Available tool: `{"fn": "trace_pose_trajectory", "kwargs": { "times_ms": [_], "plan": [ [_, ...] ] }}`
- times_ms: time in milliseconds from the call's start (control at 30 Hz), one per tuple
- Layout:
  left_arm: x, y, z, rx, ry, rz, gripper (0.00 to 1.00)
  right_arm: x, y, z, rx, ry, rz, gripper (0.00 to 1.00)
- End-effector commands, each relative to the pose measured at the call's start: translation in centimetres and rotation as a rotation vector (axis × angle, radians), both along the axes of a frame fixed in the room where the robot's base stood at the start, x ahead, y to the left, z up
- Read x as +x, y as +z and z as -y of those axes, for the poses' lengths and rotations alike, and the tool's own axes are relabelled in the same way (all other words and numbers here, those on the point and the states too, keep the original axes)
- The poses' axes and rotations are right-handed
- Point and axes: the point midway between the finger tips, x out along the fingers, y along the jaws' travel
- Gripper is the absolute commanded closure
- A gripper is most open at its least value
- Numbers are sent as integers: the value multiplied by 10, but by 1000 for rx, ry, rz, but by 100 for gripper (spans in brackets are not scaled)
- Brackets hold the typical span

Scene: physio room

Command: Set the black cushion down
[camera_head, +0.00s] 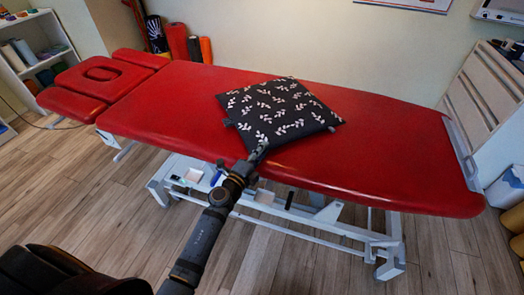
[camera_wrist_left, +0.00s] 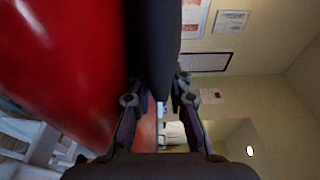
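The black cushion (camera_head: 280,112), with a pale leaf pattern, is over the middle of the red treatment table (camera_head: 390,150). It lies roughly flat; I cannot tell whether its whole underside touches the table. My left gripper (camera_head: 258,156) reaches in from the front and is shut on the cushion's near edge. In the left wrist view the dark cushion (camera_wrist_left: 155,45) runs between the two fingers (camera_wrist_left: 157,90), which press on it from both sides. The red tabletop (camera_wrist_left: 60,60) is close beside it there. My right gripper is not in view.
The table's face-hole headrest (camera_head: 102,74) is at the left. Red and black rolls (camera_head: 178,42) stand behind it, with a white shelf (camera_head: 38,50) at far left. A wooden slatted frame (camera_head: 485,95) is at right. The tabletop is clear on both sides of the cushion.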

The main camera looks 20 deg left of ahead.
Motion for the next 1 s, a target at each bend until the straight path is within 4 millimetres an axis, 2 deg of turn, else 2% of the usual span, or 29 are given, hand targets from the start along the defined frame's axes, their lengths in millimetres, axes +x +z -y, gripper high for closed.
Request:
{"fn": "trace_pose_trajectory", "kwargs": {
  "times_ms": [233, 367, 433, 600, 700, 833, 1000],
  "plan": [
    [0, 5, 0, 0, 0, 1, 82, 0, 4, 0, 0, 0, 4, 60],
    [-22, 0, -6, 2, 0, -4, 82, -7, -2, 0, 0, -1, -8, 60],
    [-40, -2, -10, 3, -1, -3, 82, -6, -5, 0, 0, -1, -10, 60],
    [-81, -6, -21, 4, -2, -3, 82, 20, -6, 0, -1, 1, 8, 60],
    [-99, -6, -26, 4, -2, 0, 82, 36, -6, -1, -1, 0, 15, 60],
    [-112, -4, -29, 2, -1, 0, 82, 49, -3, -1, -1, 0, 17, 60],
    [-117, -1, -30, 1, -1, 0, 82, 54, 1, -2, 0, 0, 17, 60]
  ]
}}
